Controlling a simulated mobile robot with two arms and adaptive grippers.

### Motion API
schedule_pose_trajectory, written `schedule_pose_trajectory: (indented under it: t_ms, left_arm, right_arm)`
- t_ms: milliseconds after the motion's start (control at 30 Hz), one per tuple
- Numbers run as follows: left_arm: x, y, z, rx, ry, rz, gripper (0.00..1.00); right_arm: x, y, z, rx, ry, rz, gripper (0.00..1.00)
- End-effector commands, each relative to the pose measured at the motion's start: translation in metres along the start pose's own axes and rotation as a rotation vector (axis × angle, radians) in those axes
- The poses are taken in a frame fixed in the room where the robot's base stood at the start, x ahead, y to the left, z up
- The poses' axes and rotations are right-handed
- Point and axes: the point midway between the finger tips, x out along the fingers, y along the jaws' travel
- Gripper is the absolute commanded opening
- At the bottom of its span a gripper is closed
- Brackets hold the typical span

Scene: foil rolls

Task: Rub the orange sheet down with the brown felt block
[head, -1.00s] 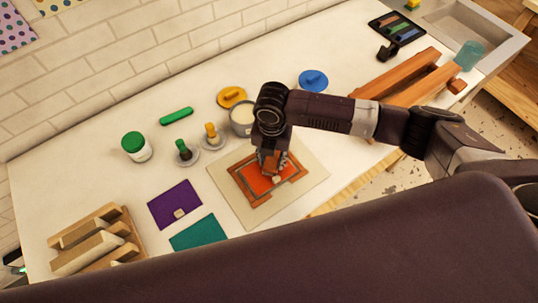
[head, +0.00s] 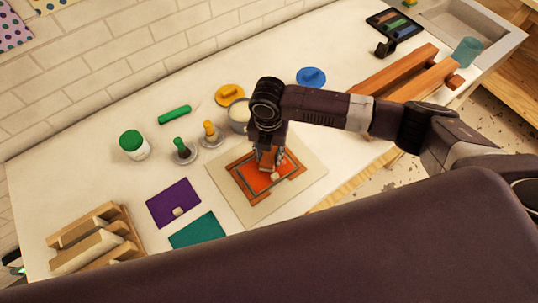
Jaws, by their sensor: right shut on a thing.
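The orange sheet (head: 260,182) lies inside a brown frame-like border on a pale board (head: 231,209) in the middle of the table. My right gripper (head: 267,163) points down over the sheet and is shut on the brown felt block (head: 266,156), which is mostly hidden by the fingers. The block is at or just above the sheet; I cannot tell whether they touch. My left gripper is not in view.
A purple sheet (head: 173,200) with a small pale piece and a teal sheet (head: 197,231) lie left of the board. A wooden rack (head: 97,240) stands at lower left. A white jar (head: 134,146), stamps (head: 183,150) and a grey tin (head: 239,116) stand behind. Wooden beams (head: 405,80) lie at right.

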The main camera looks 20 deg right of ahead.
Motion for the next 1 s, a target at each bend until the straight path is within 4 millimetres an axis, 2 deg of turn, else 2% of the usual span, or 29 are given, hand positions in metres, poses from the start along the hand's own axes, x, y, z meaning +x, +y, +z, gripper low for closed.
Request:
schedule_pose_trajectory:
  t_ms: [233,667,1000]
  left_arm:
    - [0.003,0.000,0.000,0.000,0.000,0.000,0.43]
    - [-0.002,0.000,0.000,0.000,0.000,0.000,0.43]
    - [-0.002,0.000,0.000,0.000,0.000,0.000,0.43]
  right_arm:
    - [-0.001,0.007,0.009,0.002,-0.001,0.001,0.13]
    - [-0.002,-0.014,0.032,0.003,-0.003,0.001,0.13]
    - [0.001,-0.026,0.021,0.000,-0.001,0.001,0.13]
